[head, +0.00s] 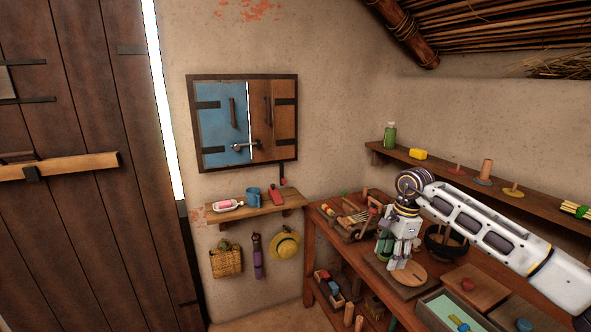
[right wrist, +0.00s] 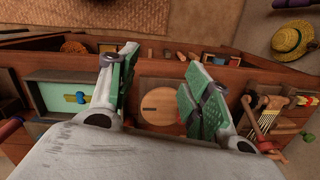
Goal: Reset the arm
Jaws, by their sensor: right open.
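My right arm comes in from the right in the head view, and my right gripper (head: 396,258) points down over the wooden table. The gripper is open and empty. In the right wrist view its green-padded fingers (right wrist: 160,90) stand apart, with a round wooden disc (right wrist: 163,107) between and below them. The disc also shows just beside the fingertips in the head view (head: 408,274), lying on a dark board. I cannot tell whether the fingertips touch it. My left gripper is in neither view.
A dark bowl (head: 446,241) stands close behind the right gripper. A tool tray (head: 350,222) lies to its left, and a green-lined tray (head: 448,312) is in front. A wall shelf (head: 470,181) runs above the table. A small shelf (head: 250,208) hangs below the shuttered window.

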